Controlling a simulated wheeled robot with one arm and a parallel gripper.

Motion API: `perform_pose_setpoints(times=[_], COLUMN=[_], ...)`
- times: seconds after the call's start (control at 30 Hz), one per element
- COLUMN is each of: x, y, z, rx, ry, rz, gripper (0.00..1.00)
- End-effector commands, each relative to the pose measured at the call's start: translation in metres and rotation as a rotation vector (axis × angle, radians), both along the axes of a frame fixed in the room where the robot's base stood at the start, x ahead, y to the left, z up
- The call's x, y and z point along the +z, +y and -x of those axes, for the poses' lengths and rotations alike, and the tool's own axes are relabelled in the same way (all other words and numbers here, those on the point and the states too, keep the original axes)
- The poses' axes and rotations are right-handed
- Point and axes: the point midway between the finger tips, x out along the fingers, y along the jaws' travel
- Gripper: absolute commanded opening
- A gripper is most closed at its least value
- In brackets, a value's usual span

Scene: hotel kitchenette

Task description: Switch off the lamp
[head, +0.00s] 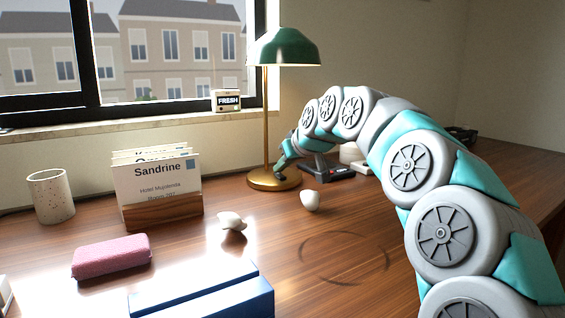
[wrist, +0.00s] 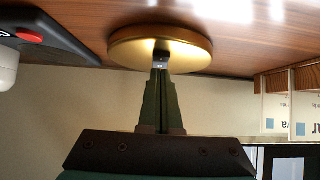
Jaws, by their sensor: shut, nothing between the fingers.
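The lamp has a green shade (head: 286,48), a thin brass pole (head: 266,120) and a round brass base (head: 258,184) on the desk. The underside of the shade looks bright, as if lit. My gripper (head: 279,175) is shut and empty, and reaches down to the right part of the base, just beside the pole. In the wrist view my closed fingertips (wrist: 160,66) are at the brass base (wrist: 130,48). A small grey piece shows at the tips; I cannot tell whether it is the lamp's switch or whether the tips touch it.
A black device with a red button (head: 338,170) lies right of the base. A card holder (head: 165,212), speckled cup (head: 50,195), pink sponge (head: 111,256) and blue box (head: 205,296) stand left and in front. Two small white objects (head: 232,221) (head: 310,201) lie between.

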Motion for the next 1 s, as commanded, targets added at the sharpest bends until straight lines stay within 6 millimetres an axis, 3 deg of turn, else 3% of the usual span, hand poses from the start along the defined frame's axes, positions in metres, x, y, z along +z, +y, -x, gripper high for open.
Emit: perform_pose_setpoints(times=[0.6, 1.0], x=[-0.004, 0.002], y=[0.002, 0.009], z=[-0.002, -0.013], rx=[0.001, 0.000], ry=[0.043, 0.044], rz=[0.030, 0.030], gripper=[0.00, 0.00])
